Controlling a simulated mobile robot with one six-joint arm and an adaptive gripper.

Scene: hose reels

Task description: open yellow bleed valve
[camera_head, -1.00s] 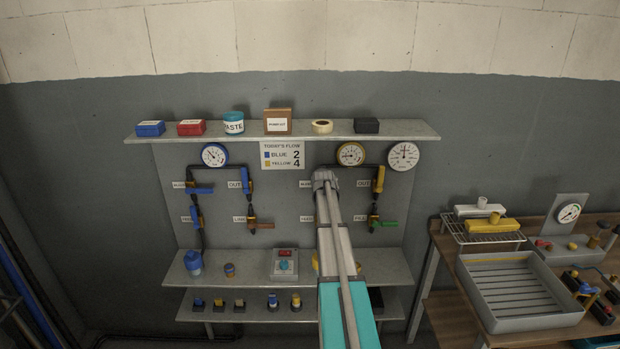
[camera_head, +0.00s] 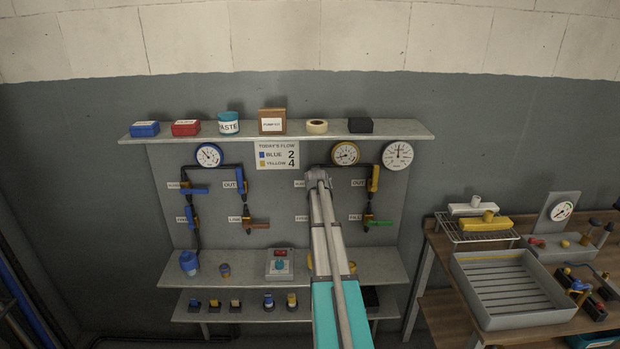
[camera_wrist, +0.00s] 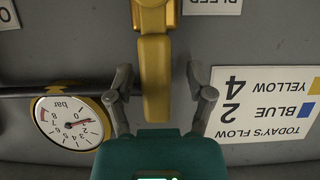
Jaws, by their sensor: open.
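The yellow bleed valve's handle (camera_wrist: 155,80) is a straight yellow bar in the wrist view, where the scene appears upside down. It runs down the picture from the yellow valve body (camera_wrist: 153,18), crossing the dark pipe. My gripper (camera_wrist: 160,78) is open, with one finger on each side of the handle and visible gaps between. In the head view my gripper (camera_head: 317,176) is at the wall panel, left of the yellow OUT valve (camera_head: 374,178), and hides the bleed valve. A partly cut-off BLEED label (camera_wrist: 212,5) is beside the valve body.
A yellow-rimmed gauge (camera_wrist: 70,122) and the flow sign (camera_wrist: 268,104) flank the gripper in the wrist view. The upper shelf (camera_head: 350,134) carries boxes and tape above the panel. Blue valves (camera_head: 240,180) are to the left; a workbench (camera_head: 450,295) is at right.

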